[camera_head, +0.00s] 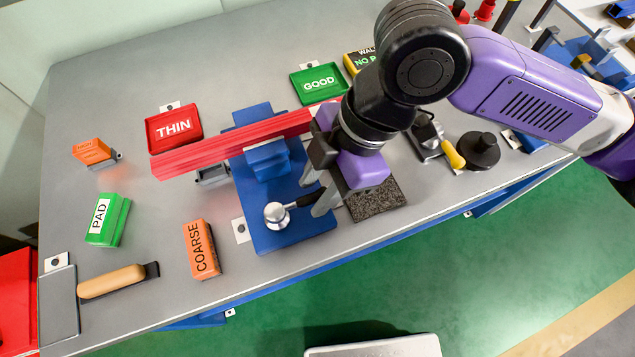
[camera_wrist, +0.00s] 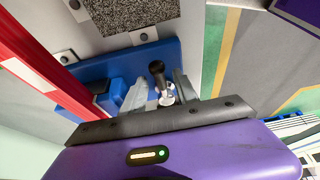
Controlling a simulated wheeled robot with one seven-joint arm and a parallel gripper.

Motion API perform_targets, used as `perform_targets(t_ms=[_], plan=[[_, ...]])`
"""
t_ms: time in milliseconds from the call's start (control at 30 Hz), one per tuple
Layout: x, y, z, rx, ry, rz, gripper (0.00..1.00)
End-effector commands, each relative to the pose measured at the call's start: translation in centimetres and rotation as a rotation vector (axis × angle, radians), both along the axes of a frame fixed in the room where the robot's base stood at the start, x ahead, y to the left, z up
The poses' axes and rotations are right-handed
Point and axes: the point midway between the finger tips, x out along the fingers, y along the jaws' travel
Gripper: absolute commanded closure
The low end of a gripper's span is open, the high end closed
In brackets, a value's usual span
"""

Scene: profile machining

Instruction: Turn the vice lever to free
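The blue vice (camera_head: 262,235) is bolted to the grey bench, with a long red profile (camera_head: 215,150) lying across it. Its lever (camera_head: 290,208) has a round silver hub and a black handle that points right, toward my gripper. My gripper (camera_head: 315,194) points down at the lever, one finger on each side of the handle. In the wrist view the lever (camera_wrist: 160,82) shows between the two spread fingers, with gaps visible on both sides. My gripper (camera_wrist: 160,92) looks open and holds nothing. The handle's far end is partly hidden by a finger in the head view.
A red THIN tray (camera_head: 160,143) and green GOOD tray (camera_head: 303,97) lie behind. An orange COARSE block (camera_head: 202,250), green PAD block (camera_head: 108,220) and wooden-handled tool (camera_head: 112,281) lie left. A dark mat (camera_head: 378,205) and black round weight (camera_head: 478,153) are right of the vice.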

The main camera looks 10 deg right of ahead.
Motion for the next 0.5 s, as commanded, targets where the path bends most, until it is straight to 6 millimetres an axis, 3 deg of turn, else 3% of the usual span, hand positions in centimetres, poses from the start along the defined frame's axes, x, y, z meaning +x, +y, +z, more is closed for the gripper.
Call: perform_targets(t_ms=[33,167,500], plan=[[0.00,0.00,0.01,0.000,0.000,0.000,0.73],[0.00,-0.01,0.02,0.000,0.000,0.000,0.99],[0.01,-0.02,0.05,0.000,0.000,0.000,1.00]])
